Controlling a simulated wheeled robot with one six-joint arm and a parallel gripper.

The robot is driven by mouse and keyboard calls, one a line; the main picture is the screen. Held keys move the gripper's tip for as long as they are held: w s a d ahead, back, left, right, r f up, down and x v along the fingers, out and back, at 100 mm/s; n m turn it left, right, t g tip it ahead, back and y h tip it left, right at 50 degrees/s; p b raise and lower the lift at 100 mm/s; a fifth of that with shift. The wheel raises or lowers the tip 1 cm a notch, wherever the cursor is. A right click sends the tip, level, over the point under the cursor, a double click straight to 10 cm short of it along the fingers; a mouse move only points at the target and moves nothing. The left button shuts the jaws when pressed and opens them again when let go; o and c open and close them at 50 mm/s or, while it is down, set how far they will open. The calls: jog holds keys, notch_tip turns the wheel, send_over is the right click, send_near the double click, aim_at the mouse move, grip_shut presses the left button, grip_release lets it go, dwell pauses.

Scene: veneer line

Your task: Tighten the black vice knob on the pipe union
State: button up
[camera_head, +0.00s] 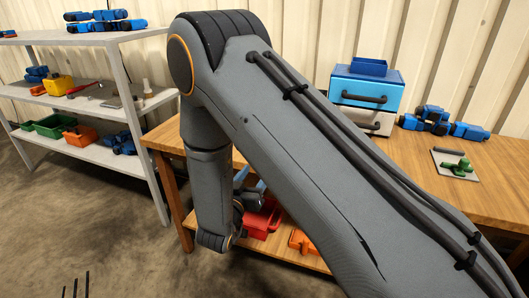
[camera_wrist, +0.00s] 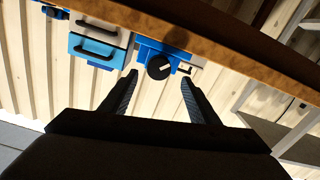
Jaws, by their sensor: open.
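In the wrist view a round black knob (camera_wrist: 159,66) sits on the front of a blue vice body (camera_wrist: 148,50) at the bench edge. My gripper (camera_wrist: 158,84) is open and empty; its two dark fingers show either side of the knob in the picture, with the knob beyond their tips. I see no contact between fingers and knob. The pipe union cannot be made out clearly. In the head view my arm hides the vice and knob.
The wooden bench (camera_head: 420,183) holds a blue drawer box (camera_head: 366,88), blue fittings (camera_head: 443,122) and a plate with a green part (camera_head: 458,165). Red (camera_head: 262,222) and orange bins are on its lower shelf. A grey shelf rack (camera_head: 125,100) stands left.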

jog(key=p+x, duration=0.2)
jog(key=x, duration=0.6)
jog(key=shift+s+d, duration=0.1)
jog(key=c, duration=1)
jog(key=shift+c, duration=0.2)
